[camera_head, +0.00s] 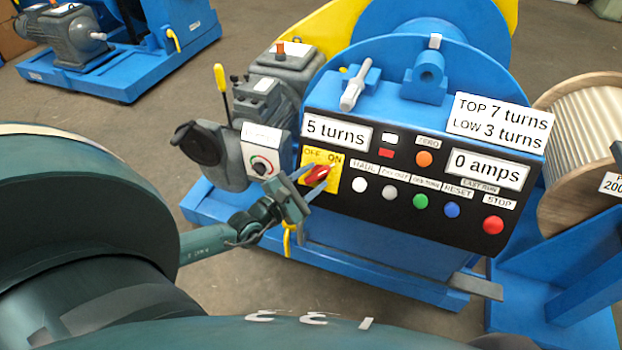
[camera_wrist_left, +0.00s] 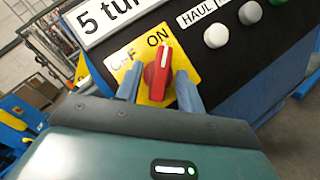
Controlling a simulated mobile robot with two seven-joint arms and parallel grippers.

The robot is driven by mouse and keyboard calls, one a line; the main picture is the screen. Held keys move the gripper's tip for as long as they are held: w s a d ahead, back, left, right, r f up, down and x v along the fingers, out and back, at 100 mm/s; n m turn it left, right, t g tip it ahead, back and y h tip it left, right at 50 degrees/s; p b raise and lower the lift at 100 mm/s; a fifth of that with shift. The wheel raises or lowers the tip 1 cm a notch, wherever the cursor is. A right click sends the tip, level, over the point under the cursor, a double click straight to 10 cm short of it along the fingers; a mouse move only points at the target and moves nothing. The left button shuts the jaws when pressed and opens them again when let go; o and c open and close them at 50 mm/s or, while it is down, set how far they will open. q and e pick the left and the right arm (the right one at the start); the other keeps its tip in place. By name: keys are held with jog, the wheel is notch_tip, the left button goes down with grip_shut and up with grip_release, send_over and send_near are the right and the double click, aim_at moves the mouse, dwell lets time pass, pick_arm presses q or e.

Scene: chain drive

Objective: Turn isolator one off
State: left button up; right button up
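The isolator is a red rotary knob (camera_head: 317,173) on a yellow plate (camera_head: 333,184) marked OFF and ON, at the left end of the black control panel. In the left wrist view the red knob (camera_wrist_left: 157,76) has its white pointer line toward ON. My left gripper (camera_head: 307,181) is at the plate, with one blue finger on each side of the knob. In the left wrist view the fingers of the left gripper (camera_wrist_left: 160,88) stand apart, with yellow showing between them and the knob. My right gripper is not in view.
The panel (camera_head: 400,212) also carries a white button (camera_head: 359,184), a green button (camera_head: 420,202), a red stop button (camera_head: 493,225) and displays reading "5 turns" and "0 amps". A grey gearbox with a black handle (camera_head: 197,144) stands left of the panel. A wooden reel (camera_head: 585,125) stands at right.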

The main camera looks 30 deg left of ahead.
pick_arm(q)
grip_shut()
